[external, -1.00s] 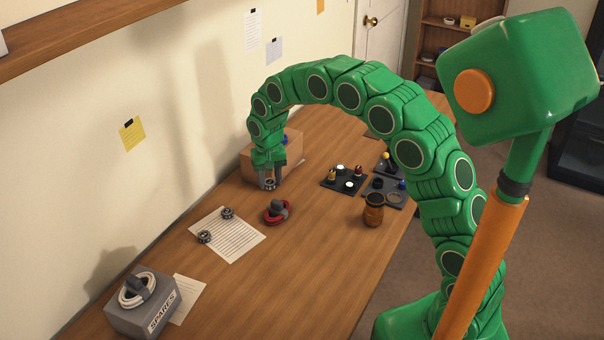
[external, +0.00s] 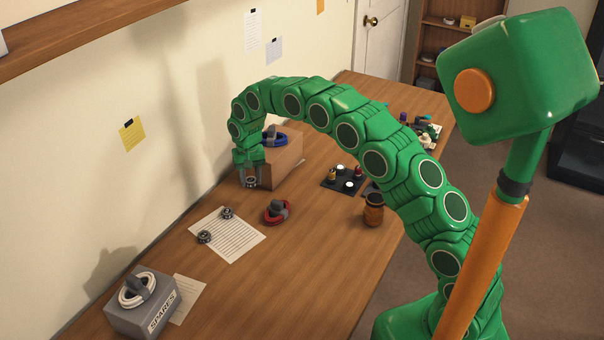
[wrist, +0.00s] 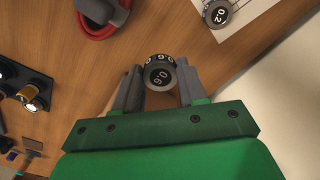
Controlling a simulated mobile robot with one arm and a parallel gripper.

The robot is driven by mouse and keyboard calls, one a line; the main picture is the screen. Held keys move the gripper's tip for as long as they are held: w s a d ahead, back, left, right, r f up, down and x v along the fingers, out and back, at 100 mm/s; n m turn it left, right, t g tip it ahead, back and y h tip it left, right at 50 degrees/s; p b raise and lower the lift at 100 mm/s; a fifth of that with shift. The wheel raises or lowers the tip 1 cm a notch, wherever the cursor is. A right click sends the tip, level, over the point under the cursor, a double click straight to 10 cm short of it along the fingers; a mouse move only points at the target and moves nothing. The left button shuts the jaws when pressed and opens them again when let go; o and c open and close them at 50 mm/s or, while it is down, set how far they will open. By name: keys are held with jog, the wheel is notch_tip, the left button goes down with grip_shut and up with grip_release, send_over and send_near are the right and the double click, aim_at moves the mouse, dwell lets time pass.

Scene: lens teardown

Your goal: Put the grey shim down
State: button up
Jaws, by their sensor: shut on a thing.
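My gripper (external: 250,181) is shut on a small grey shim (wrist: 159,73), a ring with white digits on its dark face and rim. The shim also shows low between the fingers in the external view (external: 251,184). It is at or just above the wooden table, left of a cardboard box; I cannot tell whether it touches the wood. Two similar rings lie on a lined sheet (external: 240,242) nearer the camera: one (external: 227,213) farther, one (external: 204,237) nearer. One marked 0.2 shows in the wrist view (wrist: 217,13).
The cardboard box (external: 284,163) with a blue ring (external: 280,140) on top stands close beside my gripper. A red ring with a grey piece (external: 277,211) lies in front. A brown jar (external: 373,210), black trays (external: 343,180) and a SPARES box (external: 160,314) stand farther off.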

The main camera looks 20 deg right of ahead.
send_over(245, 198)
jog(key=shift+s+d+f, duration=0.1)
jog(key=shift+f, duration=3.95)
jog(key=shift+f, duration=0.15)
jog(key=o, duration=1)
jog(key=shift+o, duration=0.2)
notch_tip(245, 198, up, 12)
